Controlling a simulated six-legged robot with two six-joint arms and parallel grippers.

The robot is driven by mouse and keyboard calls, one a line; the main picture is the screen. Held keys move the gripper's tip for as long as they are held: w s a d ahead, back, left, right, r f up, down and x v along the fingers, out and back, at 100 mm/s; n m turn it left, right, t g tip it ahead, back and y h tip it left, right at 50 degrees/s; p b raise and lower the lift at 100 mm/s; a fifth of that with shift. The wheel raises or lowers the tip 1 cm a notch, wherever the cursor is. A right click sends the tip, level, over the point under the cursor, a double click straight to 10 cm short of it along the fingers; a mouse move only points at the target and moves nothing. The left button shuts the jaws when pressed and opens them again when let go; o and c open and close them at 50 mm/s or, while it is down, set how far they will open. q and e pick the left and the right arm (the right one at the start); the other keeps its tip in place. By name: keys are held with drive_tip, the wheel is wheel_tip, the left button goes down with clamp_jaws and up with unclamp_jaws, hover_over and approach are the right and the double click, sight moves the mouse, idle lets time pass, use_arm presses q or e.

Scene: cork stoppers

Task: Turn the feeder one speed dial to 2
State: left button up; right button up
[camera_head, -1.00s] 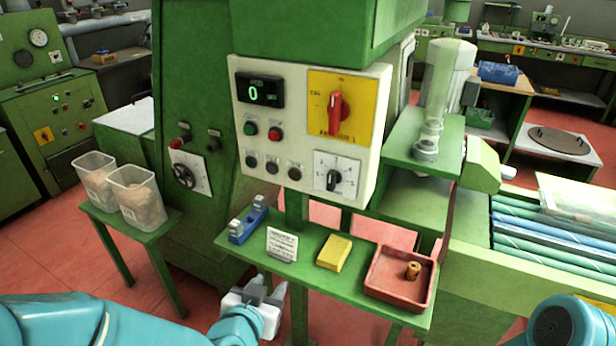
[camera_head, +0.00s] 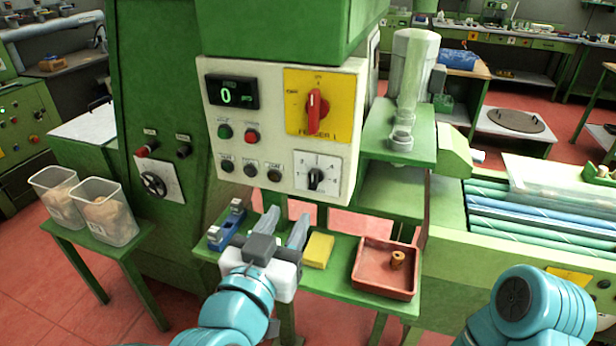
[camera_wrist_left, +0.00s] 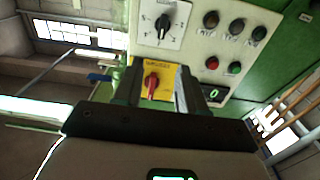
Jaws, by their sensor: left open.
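The feeder one speed dial is a black knob (camera_head: 316,177) on a white numbered plate at the lower right of the control panel (camera_head: 275,155). In the left wrist view the dial (camera_wrist_left: 163,22) shows near the top. Above it in the head view is a red rotary switch (camera_head: 316,110) on a yellow plate marked FEEDER 1; it also shows in the left wrist view (camera_wrist_left: 151,84). My left gripper (camera_head: 283,222) is open and empty, below the panel and over the green shelf, apart from the dial. My right gripper is out of view.
Push buttons (camera_head: 250,168) sit left of the dial. The space before the panel is clear.

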sight(313, 175)
use_arm(q)
drive_tip(key=p+x, duration=0.2)
drive_tip(key=x, duration=1)
drive_tip(key=shift+w, duration=0.1)
clamp_jaws()
